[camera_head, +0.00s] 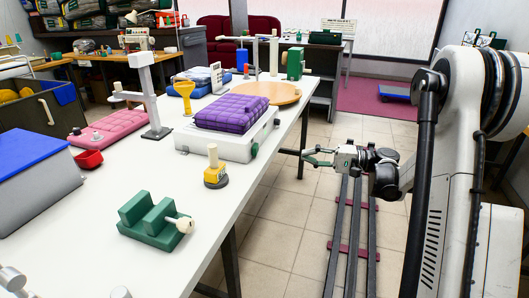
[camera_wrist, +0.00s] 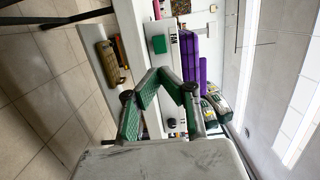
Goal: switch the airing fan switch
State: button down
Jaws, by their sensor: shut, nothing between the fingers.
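My gripper (camera_head: 308,157) is in the aisle to the right of the table, pointing left towards the table edge. In the wrist view my gripper (camera_wrist: 172,75) has green-padded fingers drawn together with nothing between them. A white box (camera_head: 215,145) on the table carries a purple quilted comforter (camera_head: 232,112). Its near side shows a small green part (camera_head: 254,121). In the wrist view, a green square (camera_wrist: 158,44) sits on a white face beside a dark label (camera_wrist: 174,44). Which part is the airing fan switch, I cannot tell. My gripper appears apart from the box.
Dark floor rails (camera_head: 352,235) run below my gripper. The aisle floor beside the table is mostly clear.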

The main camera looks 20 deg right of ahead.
aim_at(257, 150)
jog(key=b+x, duration=0.3)
jog(key=x, duration=1.1)
